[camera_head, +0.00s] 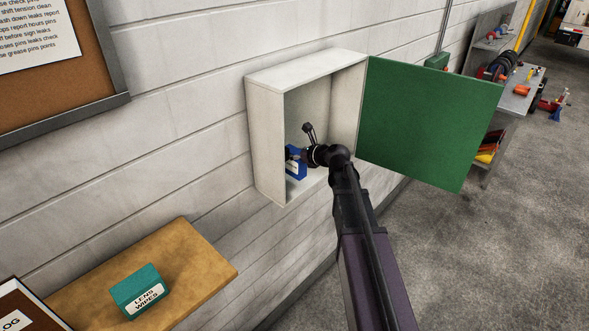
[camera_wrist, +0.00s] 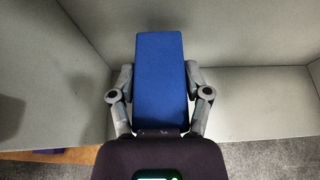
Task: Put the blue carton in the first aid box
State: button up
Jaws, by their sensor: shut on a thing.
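The blue carton (camera_head: 297,168) is inside the open white first aid box (camera_head: 268,143) on the wall, low in its interior. It also fills the middle of the wrist view (camera_wrist: 160,75). My gripper (camera_wrist: 158,88) is shut on the carton, one finger at each side. In the head view my gripper (camera_head: 303,155) reaches into the box and hides part of the carton. The box's green door (camera_head: 430,125) stands wide open to the right. I cannot tell whether the carton touches the box floor.
A wooden shelf (camera_head: 190,262) at lower left holds a teal lens wipes carton (camera_head: 140,291). A cork board (camera_head: 60,60) hangs at upper left. A workbench (camera_head: 510,95) with tools stands at the back right. Grey floor (camera_head: 480,260) is clear at right.

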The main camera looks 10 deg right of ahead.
aim_at(295, 163)
jog(key=shift+f, duration=0.2)
dwell(0.3)
jog(key=shift+f+b, duration=1.85)
jog(key=shift+b, duration=0.1)
jog(key=shift+f, duration=0.1)
jog(key=o, duration=1.2)
jog(key=shift+c, duration=0.2)
jog(key=shift+r, duration=0.25)
jog(key=p+v, duration=0.4)
jog(key=v, duration=0.8)
jog(key=shift+f+p, duration=0.2)
jog(key=shift+p, duration=0.15)
jog(key=shift+s, duration=0.1)
